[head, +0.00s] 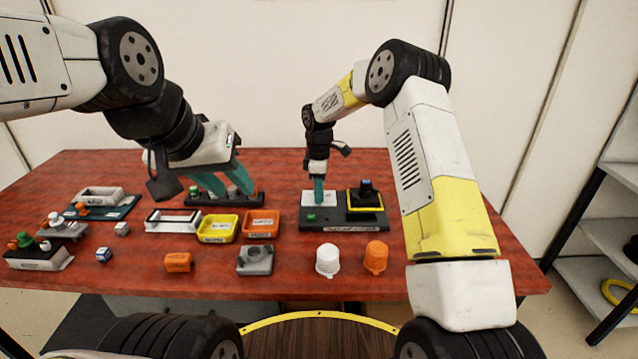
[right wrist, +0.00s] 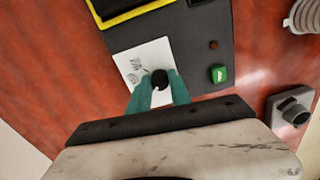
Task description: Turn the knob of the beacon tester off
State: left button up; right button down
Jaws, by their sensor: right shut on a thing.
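The beacon tester (head: 345,214) is a dark grey box on the right part of the table. It has a white plate (right wrist: 135,61) with a small black knob (right wrist: 160,77), a green button (right wrist: 218,73) and a yellow-framed black socket (head: 366,199). My right gripper (head: 319,197) points down at the white plate. In the right wrist view its teal fingers (right wrist: 160,88) are shut on the knob, one on each side. The knob is hidden by the fingers in the head view. My left gripper (head: 238,191) is open, its fingers apart above a dark rack at the back.
The dark rack (head: 196,199) holds several small parts. Yellow (head: 218,229) and orange (head: 262,224) trays stand left of the tester. A white cap (head: 327,260), an orange cap (head: 376,257) and a grey block (head: 255,260) stand in front.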

jog(key=shift+n, duration=0.6)
jog(key=c, duration=1.2)
grip_release()
jog(key=shift+r, duration=0.15)
notch_tip(320, 180, up, 8)
jog(key=shift+f, duration=0.25)
